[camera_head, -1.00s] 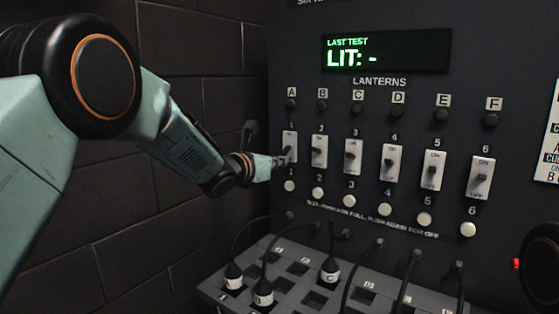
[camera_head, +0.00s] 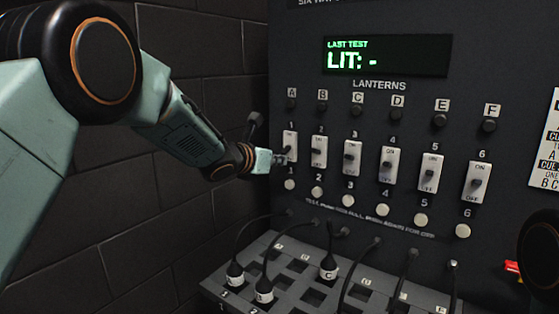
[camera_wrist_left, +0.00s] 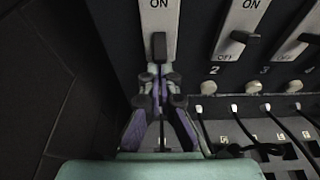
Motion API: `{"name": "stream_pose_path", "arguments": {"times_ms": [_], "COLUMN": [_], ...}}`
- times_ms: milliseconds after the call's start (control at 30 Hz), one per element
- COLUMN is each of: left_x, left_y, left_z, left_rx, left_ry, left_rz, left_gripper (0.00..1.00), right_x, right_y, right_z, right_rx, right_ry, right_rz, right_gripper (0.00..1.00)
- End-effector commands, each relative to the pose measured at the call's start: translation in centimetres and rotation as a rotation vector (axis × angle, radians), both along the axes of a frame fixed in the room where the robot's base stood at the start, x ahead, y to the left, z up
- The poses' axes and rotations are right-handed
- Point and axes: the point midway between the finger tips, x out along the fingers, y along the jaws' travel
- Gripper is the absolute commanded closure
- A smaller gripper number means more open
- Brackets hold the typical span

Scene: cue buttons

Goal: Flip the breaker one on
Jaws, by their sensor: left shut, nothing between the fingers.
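Breaker one (camera_head: 291,138) is the leftmost white switch plate in the row on the dark panel, under the label 1. In the left wrist view its plate (camera_wrist_left: 160,14) shows ON at the top, with a dark lever (camera_wrist_left: 158,46) below; its OFF mark is hidden, and I cannot tell its setting. My left gripper (camera_head: 280,157) is shut and empty at the lower part of breaker one. In the left wrist view its fingertips (camera_wrist_left: 159,75) are just below the lever; I cannot tell whether they touch it. My right gripper is not in view.
Breaker two (camera_head: 319,151) is close on the right, with several more beyond. White round buttons (camera_head: 317,193) run below them. A socket shelf (camera_head: 225,287) with plugs and cables juts out underneath. A dark brick wall (camera_head: 195,45) stands on the left. A lit display (camera_head: 385,58) reads LIT: -.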

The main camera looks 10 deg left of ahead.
Motion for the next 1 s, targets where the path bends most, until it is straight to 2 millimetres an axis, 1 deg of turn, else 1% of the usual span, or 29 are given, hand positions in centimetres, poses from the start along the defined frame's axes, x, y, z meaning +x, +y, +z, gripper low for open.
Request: {"name": "stream_pose_path", "arguments": {"times_ms": [33,267,467,767,1000], "left_x": [0.0,-0.1,-0.2,-0.2,-0.3], "left_y": [0.0,0.0,0.1,0.1,0.1], "left_z": [0.3,0.6,1.1,1.8,1.5], "left_rx": [-0.001,-0.003,-0.003,0.05,0.046], "left_ry": [-0.003,-0.005,-0.005,0.111,0.114], "left_rz": [-0.001,0.0,-0.001,-0.001,-0.001], "left_gripper": [1.0,1.0,1.0,1.0,1.0], "right_x": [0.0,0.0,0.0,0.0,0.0], "right_y": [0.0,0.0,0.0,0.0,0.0], "right_z": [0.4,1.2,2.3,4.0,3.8], "right_rx": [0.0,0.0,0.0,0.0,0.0], "right_ry": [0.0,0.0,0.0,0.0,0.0], "right_rz": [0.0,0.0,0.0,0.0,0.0], "right_gripper": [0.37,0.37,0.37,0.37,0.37]}}
